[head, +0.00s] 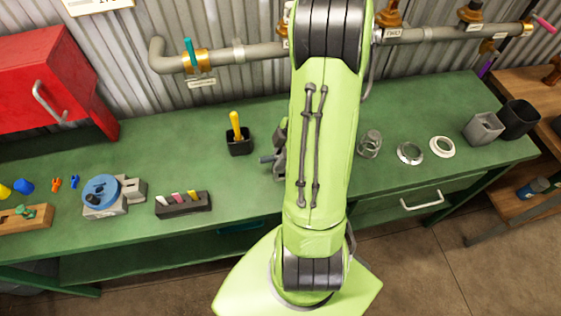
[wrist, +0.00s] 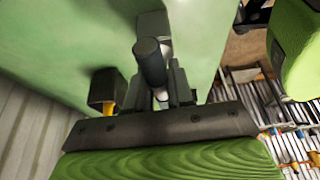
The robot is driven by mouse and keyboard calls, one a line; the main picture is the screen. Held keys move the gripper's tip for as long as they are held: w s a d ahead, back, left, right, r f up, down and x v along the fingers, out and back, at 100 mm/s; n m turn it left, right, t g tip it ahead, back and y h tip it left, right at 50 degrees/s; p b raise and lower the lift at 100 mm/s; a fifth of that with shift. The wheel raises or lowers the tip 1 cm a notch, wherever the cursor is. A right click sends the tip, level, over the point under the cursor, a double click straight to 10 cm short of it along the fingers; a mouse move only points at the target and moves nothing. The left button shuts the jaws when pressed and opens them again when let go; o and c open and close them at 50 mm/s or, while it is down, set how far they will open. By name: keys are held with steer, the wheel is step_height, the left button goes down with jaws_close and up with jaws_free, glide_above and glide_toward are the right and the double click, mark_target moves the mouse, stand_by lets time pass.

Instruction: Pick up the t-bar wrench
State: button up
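My gripper (wrist: 160,92) is low over the green bench in the wrist view, with its two dark fingers apart. A thick dark cylinder (wrist: 151,62) with a flat round end stands between or just in front of the fingers. It may be part of the t-bar wrench, but I cannot tell for sure. Whether the fingers touch it is hidden. In the head view my arm covers my gripper and most of a grey metal thing (head: 266,160), whose short bar sticks out left. No complete t-bar wrench shows in either view.
A black cup (head: 239,145) with a yellow-handled tool (head: 235,124) stands left of my arm. A dark rack (head: 183,204) and a blue-topped device (head: 101,190) are farther left. Pipes (head: 240,53) run along the back wall.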

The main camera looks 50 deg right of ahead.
jaws_close()
steer(key=shift+r, duration=0.1)
